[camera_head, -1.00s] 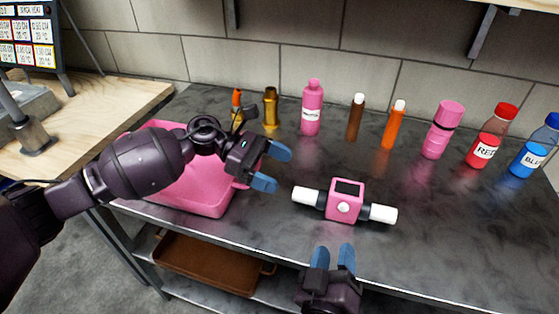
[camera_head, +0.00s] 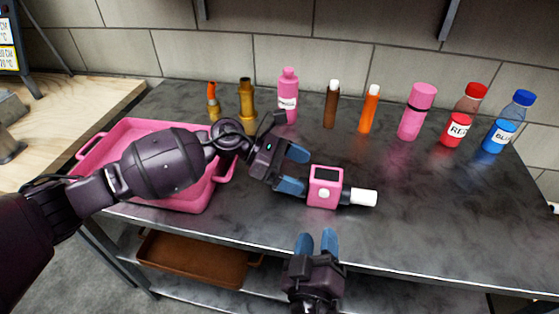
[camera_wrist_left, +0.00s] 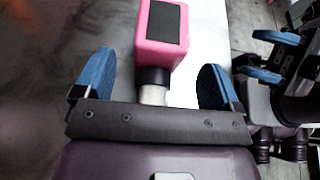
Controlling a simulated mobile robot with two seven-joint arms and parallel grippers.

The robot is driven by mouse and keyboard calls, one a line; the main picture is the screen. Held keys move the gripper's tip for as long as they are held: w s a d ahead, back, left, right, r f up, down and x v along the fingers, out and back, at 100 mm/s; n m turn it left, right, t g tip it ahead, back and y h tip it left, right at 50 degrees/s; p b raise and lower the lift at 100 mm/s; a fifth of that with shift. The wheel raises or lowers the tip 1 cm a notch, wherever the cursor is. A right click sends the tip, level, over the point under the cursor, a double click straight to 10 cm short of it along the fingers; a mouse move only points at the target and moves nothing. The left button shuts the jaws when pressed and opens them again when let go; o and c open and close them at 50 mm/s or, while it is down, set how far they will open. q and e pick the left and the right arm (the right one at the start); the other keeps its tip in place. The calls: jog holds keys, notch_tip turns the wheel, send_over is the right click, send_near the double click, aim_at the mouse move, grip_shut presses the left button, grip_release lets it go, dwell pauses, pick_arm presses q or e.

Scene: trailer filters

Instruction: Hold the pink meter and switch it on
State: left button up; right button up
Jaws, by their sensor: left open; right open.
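The pink meter (camera_head: 325,188) lies on the dark metal table, with a small dark screen, a round white button on its front and a white-ended pipe stub on its right. My left gripper (camera_head: 296,170) is open at the meter's left side. In the left wrist view the meter (camera_wrist_left: 162,32) shows ahead, and its near stub (camera_wrist_left: 153,92) lies between the blue fingers of the left gripper (camera_wrist_left: 155,80), with gaps on both sides. My right gripper (camera_head: 317,242) is open, in front of the meter near the table's front edge. It also shows at the right of the left wrist view (camera_wrist_left: 262,55).
A pink tray (camera_head: 190,206) stands at the left, under my left arm. Several bottles and tubes line the back, including a pink bottle (camera_head: 288,97), a red bottle (camera_head: 462,115) and a blue bottle (camera_head: 508,122).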

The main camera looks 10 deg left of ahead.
pick_arm(q)
jog(key=shift+x, duration=0.85)
jog(key=c, duration=1.1)
jog(key=shift+c, duration=0.2)
pick_arm(e)
grip_shut()
jog(key=shift+f, duration=0.1)
dwell(0.3)
